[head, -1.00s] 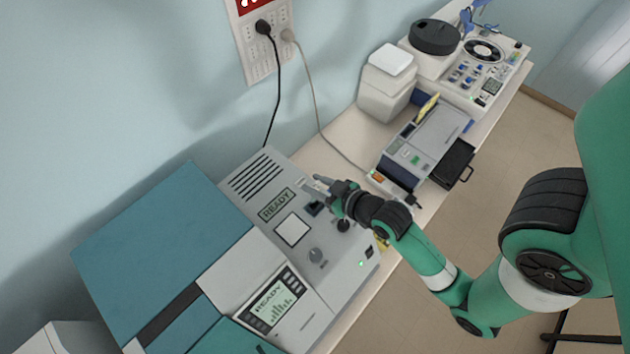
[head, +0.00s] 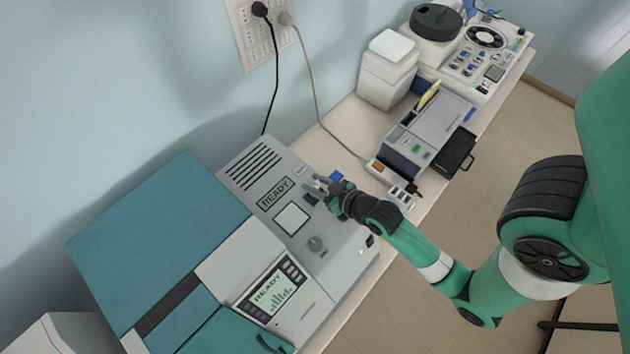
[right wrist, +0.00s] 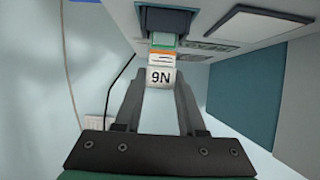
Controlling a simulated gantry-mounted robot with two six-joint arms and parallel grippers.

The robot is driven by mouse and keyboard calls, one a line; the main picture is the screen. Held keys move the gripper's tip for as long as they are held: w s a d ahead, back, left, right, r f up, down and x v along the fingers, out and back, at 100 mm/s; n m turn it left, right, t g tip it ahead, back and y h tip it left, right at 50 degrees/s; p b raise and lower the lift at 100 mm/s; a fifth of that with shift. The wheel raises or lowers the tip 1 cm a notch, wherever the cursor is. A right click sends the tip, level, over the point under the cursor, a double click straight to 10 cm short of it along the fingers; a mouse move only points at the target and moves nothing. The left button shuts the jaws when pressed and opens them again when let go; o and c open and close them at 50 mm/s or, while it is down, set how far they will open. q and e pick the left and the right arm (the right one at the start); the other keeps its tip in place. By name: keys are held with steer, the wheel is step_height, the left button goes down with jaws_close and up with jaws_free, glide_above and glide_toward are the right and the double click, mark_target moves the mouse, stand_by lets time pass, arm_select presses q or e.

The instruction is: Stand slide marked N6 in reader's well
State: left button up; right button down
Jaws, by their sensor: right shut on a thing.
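The slide marked N6 (right wrist: 161,77) shows in the right wrist view, its white label upside down, with an orange band and a greenish end beyond it. My right gripper (right wrist: 158,84) is shut on the label end. The reader's dark well (right wrist: 168,20) lies just past the slide's far end; I cannot tell whether the slide has entered it. In the head view my right gripper (head: 320,184) is at the reader (head: 340,243), close beside the well (head: 311,199). The slide is too small to make out there. My left gripper is not in view.
The reader has a pale square plate (head: 292,219), a knob (head: 315,244) and a READY display (head: 270,294). A grey device (head: 437,120) with a black tray (head: 456,150) and a white container (head: 387,70) stand farther along the bench. Cables hang from the wall socket.

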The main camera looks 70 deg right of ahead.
steer(key=shift+f, duration=0.15)
steer(key=shift+c, duration=2.1)
jaws_free()
steer(key=v, duration=1.1)
steer(key=shift+s+b, duration=0.25)
steer(key=shift+b, duration=0.05)
steer(key=shift+a, duration=0.1)
